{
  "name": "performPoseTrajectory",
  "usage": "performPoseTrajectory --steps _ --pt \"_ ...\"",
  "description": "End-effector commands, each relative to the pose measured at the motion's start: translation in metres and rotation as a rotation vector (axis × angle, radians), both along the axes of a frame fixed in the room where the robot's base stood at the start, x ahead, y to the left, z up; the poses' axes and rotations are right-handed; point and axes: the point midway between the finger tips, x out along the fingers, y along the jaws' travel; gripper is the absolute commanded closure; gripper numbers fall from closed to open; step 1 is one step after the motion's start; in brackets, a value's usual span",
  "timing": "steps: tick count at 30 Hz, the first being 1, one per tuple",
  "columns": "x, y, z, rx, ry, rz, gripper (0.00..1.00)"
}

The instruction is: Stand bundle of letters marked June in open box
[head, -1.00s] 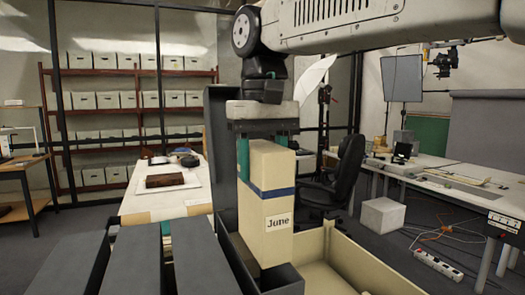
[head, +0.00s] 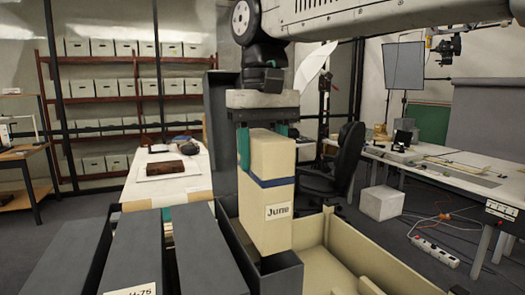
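The bundle of letters marked June (head: 268,222) is a cream upright block with a dark blue band and a "June" label. My gripper (head: 262,133) is above it, its teal fingers on either side of the bundle's top, shut on it. The bundle hangs upright, its lower end in front of a cream open box (head: 340,275) and by a dark grey box (head: 277,272). Whether its bottom touches anything is hard to tell.
Dark grey boxes (head: 203,250) stand at the front left, one with a label ending in "75". A tall dark panel (head: 221,140) rises just left of the bundle. A white table (head: 165,185) is behind; a black chair (head: 345,160) and a long desk (head: 455,175) stand right.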

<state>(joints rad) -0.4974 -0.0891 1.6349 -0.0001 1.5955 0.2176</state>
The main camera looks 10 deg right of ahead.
Motion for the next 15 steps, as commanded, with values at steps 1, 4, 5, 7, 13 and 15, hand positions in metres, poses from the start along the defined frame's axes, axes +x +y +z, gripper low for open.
performPoseTrajectory --steps 1,4,5,7,13,15 --pt "0.000 0.000 -0.001 0.000 -0.001 0.000 1.00" --pt "0.000 0.000 -0.005 0.000 0.000 0.000 1.00" --pt "0.000 0.000 -0.006 0.000 0.000 0.000 1.00" --pt "0.000 0.000 -0.008 0.000 0.001 0.000 1.00" --pt "0.000 0.000 -0.015 0.000 -0.001 0.000 1.00" --pt "0.000 0.000 -0.017 0.000 0.000 0.000 1.00"
